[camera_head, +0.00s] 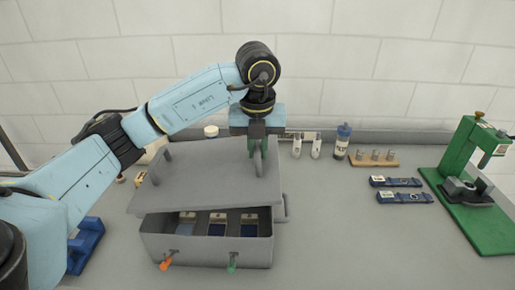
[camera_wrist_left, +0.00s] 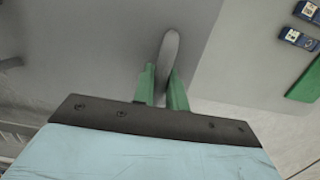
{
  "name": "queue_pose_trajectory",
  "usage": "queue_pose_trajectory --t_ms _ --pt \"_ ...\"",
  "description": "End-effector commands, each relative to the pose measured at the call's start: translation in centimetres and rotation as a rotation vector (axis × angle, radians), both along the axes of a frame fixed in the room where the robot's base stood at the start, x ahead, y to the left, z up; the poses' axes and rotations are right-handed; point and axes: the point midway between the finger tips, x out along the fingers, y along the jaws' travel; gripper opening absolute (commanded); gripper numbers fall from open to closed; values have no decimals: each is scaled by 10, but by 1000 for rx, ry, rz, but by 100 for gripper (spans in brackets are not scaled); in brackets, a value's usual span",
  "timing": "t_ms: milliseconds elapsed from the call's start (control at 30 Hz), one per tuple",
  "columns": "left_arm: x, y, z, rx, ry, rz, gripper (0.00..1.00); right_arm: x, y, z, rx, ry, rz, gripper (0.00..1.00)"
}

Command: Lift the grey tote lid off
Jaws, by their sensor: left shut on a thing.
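The grey tote lid (camera_head: 200,188) is above the open-topped grey tote (camera_head: 205,250), set back so that the tote's front part shows uncovered. Whether its back edge touches the tote is hidden. My left gripper (camera_head: 256,146), with green fingers, is shut on the lid's right upright handle (camera_head: 259,164). The wrist view shows that handle (camera_wrist_left: 170,48) between the two fingers (camera_wrist_left: 161,84), and the lid's flat top (camera_wrist_left: 80,50) around it. Another handle (camera_head: 158,166) stands free at the lid's left. My right gripper is not in view.
Several blue items (camera_head: 217,229) sit inside the tote; orange (camera_head: 166,262) and green (camera_head: 232,262) tabs are at its front. A blue holder (camera_head: 86,245) is close left. Bottles (camera_head: 342,141) stand behind. A green press (camera_head: 468,185) is far right. The front right worktop is clear.

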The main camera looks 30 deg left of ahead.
Motion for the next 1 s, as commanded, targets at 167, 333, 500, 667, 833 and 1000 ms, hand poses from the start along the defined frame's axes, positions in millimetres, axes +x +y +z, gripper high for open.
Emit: queue_pose_trajectory --t_ms 167,333,500,667,833,1000 --pt "0 0 11 1 -1 0 0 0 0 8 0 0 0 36" --pt "0 0 20 0 0 0 0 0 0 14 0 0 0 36" --pt "0 0 28 0 0 0 0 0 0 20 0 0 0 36" --pt "0 0 36 0 0 0 0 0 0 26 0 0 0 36" --pt "0 0 45 1 -1 0 0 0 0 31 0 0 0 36" --pt "0 0 53 1 -1 0 0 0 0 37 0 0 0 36"
